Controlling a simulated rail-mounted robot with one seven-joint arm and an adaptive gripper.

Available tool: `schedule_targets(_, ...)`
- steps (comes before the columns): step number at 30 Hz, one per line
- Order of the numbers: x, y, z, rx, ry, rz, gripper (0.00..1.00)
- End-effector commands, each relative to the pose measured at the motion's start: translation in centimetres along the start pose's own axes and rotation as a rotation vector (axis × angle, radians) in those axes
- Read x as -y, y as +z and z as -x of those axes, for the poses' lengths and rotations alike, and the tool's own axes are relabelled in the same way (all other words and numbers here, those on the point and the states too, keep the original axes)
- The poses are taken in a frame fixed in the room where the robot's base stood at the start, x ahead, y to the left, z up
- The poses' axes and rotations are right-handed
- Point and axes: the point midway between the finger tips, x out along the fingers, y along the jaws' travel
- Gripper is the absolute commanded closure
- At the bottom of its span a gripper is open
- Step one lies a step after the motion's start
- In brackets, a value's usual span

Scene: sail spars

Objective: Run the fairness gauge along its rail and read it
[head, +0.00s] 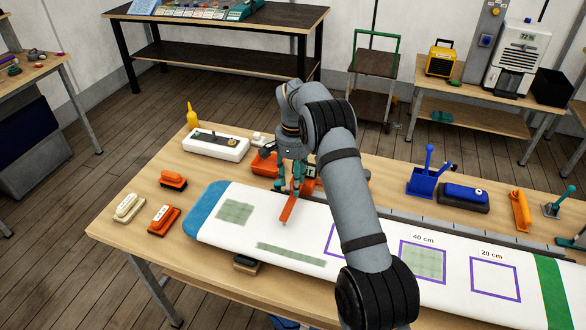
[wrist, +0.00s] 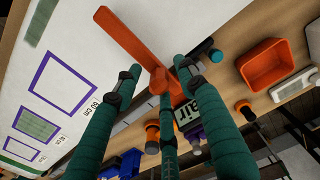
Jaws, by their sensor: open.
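The fairness gauge (wrist: 133,42) has a long orange arm and a block with partly hidden lettering in the wrist view. In the head view its orange arm (head: 287,210) reaches over the white spar (head: 285,235) near the blue tip. The grey rail (head: 460,226) runs along the spar's back edge, partly hidden by my arm. My gripper (head: 292,186) is over the gauge. In the wrist view my gripper (wrist: 160,78) has its three teal fingers open and spread around the gauge's orange hub. I cannot tell whether any finger touches it. No reading is visible.
Purple squares marked 60 cm (wrist: 62,85), 40 cm (head: 423,262) and 20 cm (head: 495,279) lie along the spar. An orange bin (head: 264,165) and a white case (head: 216,144) stand behind it. Blue holders (head: 424,180) stand behind the rail. Orange blocks (head: 163,219) lie front left.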

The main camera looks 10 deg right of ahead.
Motion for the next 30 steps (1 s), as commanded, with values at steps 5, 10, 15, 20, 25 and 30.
schedule_targets(5,0.1,-0.1,3.7,-0.005,-0.004,-0.002,0.59)
schedule_targets(10,0.1,-0.1,7.4,-0.004,-0.004,-0.001,0.59)
schedule_targets(15,0.1,0.0,9.7,0.000,-0.002,0.000,0.59)
schedule_targets(20,0.1,0.1,10.6,0.002,-0.002,0.000,0.59)
schedule_targets(25,0.1,0.1,10.8,0.002,-0.002,0.000,0.59)
schedule_targets(30,0.1,0.1,10.8,0.002,-0.002,-0.001,0.59)
